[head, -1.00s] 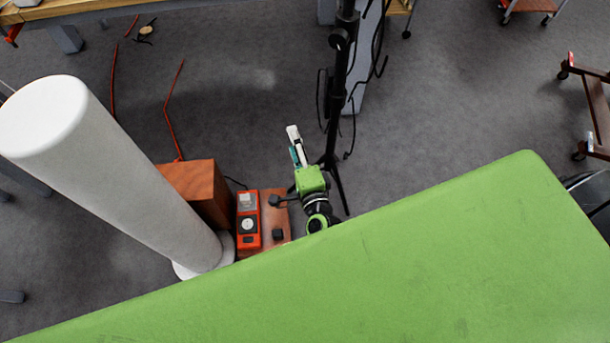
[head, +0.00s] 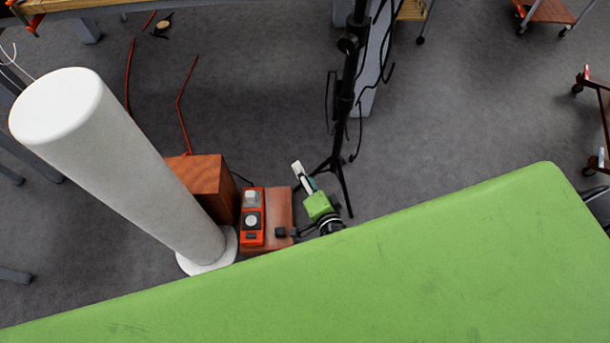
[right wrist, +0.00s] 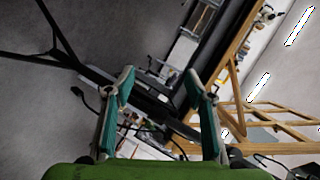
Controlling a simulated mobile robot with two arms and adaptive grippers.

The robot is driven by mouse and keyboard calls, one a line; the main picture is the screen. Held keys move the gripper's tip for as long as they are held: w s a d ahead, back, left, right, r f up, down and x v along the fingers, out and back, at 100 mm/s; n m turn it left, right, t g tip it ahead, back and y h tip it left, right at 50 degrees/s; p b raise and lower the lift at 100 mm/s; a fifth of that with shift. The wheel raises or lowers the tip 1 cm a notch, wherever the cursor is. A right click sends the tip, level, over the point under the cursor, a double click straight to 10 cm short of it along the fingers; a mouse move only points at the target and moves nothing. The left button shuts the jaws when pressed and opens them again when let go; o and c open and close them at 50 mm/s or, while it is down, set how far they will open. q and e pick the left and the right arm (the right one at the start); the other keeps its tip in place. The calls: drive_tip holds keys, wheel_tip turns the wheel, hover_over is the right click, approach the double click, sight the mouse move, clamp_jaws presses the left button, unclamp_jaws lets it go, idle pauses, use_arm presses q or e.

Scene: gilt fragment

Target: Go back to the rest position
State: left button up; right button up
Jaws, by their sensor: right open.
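In the head view one gripper (head: 299,172) shows, with a green body and pale, teal-edged fingers. I take it for my right gripper, as the tripod beside it also shows in the right wrist view. Its arm is hidden past the wrist by the large green surface below. In the right wrist view my right gripper (right wrist: 160,88) has its teal fingers apart, with nothing held between them. My left gripper is not in view.
A black tripod stand (head: 343,105) rises close to the gripper. Left of it are a red device (head: 252,217), a brown box (head: 207,185) and a tall white cylinder (head: 125,165). Grey floor (head: 260,85) is open beyond; a wooden frame (right wrist: 275,112) shows at right in the wrist view.

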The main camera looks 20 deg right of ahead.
drive_tip(key=s+d+f+n+g+y, duration=0.1)
drive_tip(key=s+f+n+g, duration=0.6)
drive_tip(key=s+f, duration=1.05)
drive_tip(key=s+d+f+n+g+h, duration=0.1)
drive_tip(key=s+d+f+n+g, duration=0.2)
drive_tip(key=s, duration=0.8)
drive_tip(key=s+d+f+n+g, duration=0.3)
drive_tip(key=s+d+f+n, duration=0.2)
drive_tip(key=s+f, duration=0.3)
drive_tip(key=s+n, duration=0.1)
drive_tip(key=s, duration=0.3)
drive_tip(key=shift+h, duration=0.4)
